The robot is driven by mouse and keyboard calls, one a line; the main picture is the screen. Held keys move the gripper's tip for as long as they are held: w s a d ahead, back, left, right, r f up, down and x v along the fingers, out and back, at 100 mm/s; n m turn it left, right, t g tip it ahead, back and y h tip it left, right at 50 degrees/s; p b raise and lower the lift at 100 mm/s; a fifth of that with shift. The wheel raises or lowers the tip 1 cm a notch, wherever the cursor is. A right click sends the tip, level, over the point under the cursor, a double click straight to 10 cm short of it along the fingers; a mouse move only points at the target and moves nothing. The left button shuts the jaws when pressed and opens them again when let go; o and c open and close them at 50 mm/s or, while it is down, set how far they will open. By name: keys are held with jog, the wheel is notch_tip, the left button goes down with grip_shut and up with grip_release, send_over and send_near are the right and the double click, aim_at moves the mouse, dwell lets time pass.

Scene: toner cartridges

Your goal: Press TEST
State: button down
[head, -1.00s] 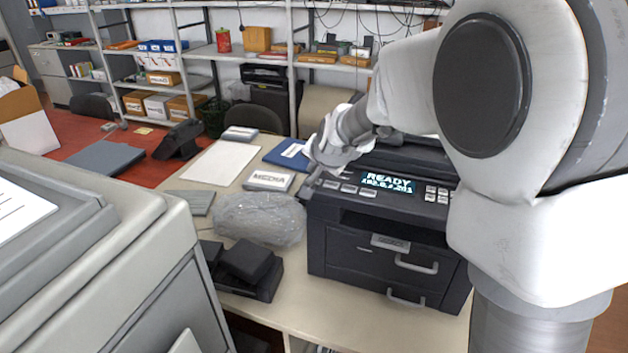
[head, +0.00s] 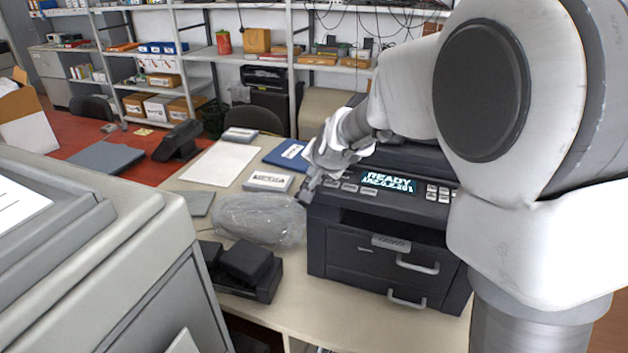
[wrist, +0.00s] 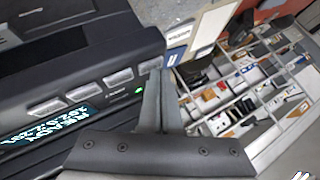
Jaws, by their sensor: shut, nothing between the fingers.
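The black printer (head: 385,245) stands on the table, its lit display (head: 388,181) reading READY with a second line too blurred to read. Grey buttons (head: 349,187) lie in a row left of the display. In the wrist view, several buttons (wrist: 82,90) run along the panel beside the display (wrist: 45,135), with a small green light (wrist: 138,90) near the end one. The button labels are too small to read. My gripper (head: 306,192) is shut and empty at the panel's left end. In the wrist view its fingertips (wrist: 158,75) overlap the end button; contact cannot be told.
A clear plastic bag (head: 258,218), a MEDIA box (head: 268,181) and black trays (head: 246,262) lie left of the printer. A large grey machine (head: 90,250) fills the left foreground. Shelves (head: 240,55) stand behind.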

jog(key=shift+f, duration=0.25)
jog(key=shift+r, duration=0.1)
dwell(0.3)
jog(key=shift+r+p, duration=0.55)
jog(key=shift+r, duration=0.2)
notch_tip(320, 180, up, 5)
jog(key=p, duration=0.4)
jog(key=shift+p, duration=0.35)
jog(key=shift+s+r, duration=0.1)
